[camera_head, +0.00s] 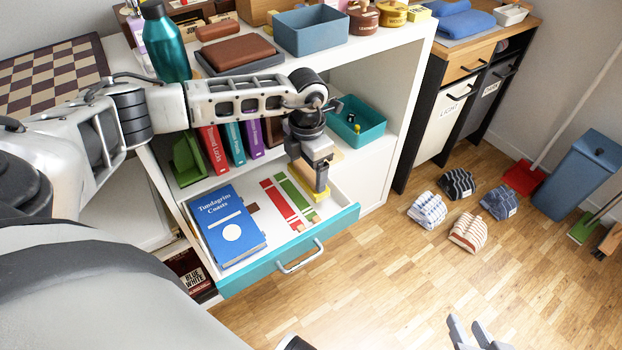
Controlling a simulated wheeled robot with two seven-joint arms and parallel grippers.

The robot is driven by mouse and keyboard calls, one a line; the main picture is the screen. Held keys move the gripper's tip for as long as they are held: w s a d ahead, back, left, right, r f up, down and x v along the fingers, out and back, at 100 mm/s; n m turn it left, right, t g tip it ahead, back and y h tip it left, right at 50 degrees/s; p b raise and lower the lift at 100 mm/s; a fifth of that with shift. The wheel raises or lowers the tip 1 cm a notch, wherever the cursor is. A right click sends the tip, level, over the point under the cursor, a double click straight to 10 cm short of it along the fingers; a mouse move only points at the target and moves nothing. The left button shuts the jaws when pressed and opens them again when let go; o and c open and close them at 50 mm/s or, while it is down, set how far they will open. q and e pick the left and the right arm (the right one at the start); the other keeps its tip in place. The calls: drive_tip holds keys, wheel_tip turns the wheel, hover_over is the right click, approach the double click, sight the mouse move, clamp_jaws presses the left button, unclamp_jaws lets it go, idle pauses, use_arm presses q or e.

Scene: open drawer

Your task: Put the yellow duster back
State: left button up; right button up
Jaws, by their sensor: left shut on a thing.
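The open drawer (288,268) has a teal front with a pale handle and a white inside. My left gripper (321,186) is over the drawer's right side, shut on a yellow thing (314,194), which I take to be the yellow duster. The gripper hides part of it, and I cannot tell whether it touches the drawer floor. A red duster-like strip (280,205) and a green one (297,198) lie side by side just left of it, with wooden ends. My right gripper (472,334) is at the bottom edge, partly cut off, its fingers apart and empty.
A blue book (229,228) lies in the drawer's left part. Upright books (235,145) and a teal bin (356,122) stand on the shelf above. A green bottle (166,45) and a blue box (311,31) stand on top. Folded cloths (467,230) lie on the floor at right.

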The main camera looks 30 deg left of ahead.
sight(311, 176)
use_arm(q)
drive_tip(key=shift+w+f, duration=0.25)
drive_tip(key=shift+f, duration=0.05)
drive_tip(key=f, duration=0.1)
drive_tip(key=w+f+b, duration=0.1)
drive_tip(key=f, duration=0.1)
drive_tip(key=shift+f, duration=0.4)
use_arm(e)
drive_tip(key=shift+s+a+r+t, duration=0.2)
drive_tip(key=shift+a+r+t, duration=0.1)
drive_tip(key=shift+r+t, duration=0.1)
use_arm(q)
drive_tip(key=shift+a+f, duration=0.1)
use_arm(e)
drive_tip(key=shift+f, duration=0.1)
use_arm(q)
drive_tip(key=shift+f, duration=0.15)
drive_tip(key=o, duration=0.9)
use_arm(e)
drive_tip(key=shift+w, duration=0.1)
use_arm(q)
drive_tip(key=shift+b, duration=0.35)
